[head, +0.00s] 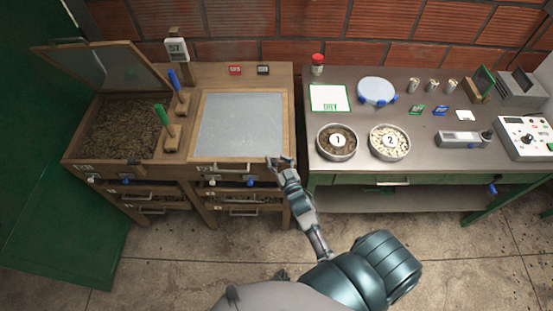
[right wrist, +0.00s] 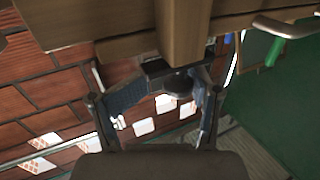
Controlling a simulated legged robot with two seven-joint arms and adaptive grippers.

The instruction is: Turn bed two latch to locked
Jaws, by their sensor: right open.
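Bed two (head: 240,125) is the right-hand bed of the wooden bench, with its grey, wood-framed lid lying closed. On its front rail are a white knob (head: 212,183) and a blue knob (head: 250,182). I cannot tell which is the latch or how it is turned. My right gripper (head: 281,162) is open at the bed's front right corner, right of the blue knob and apart from it. In the right wrist view the gripper (right wrist: 180,75) is near a wooden post (right wrist: 183,35), with nothing clearly between its fingers. My left gripper is not in view.
The left bed's lid (head: 100,65) stands open over dark material. Blue (head: 174,80) and green (head: 161,114) handles rise between the beds. Drawers sit below. A metal table (head: 400,170) with bowls and instruments stands to the right, past a narrow gap. The floor in front is clear.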

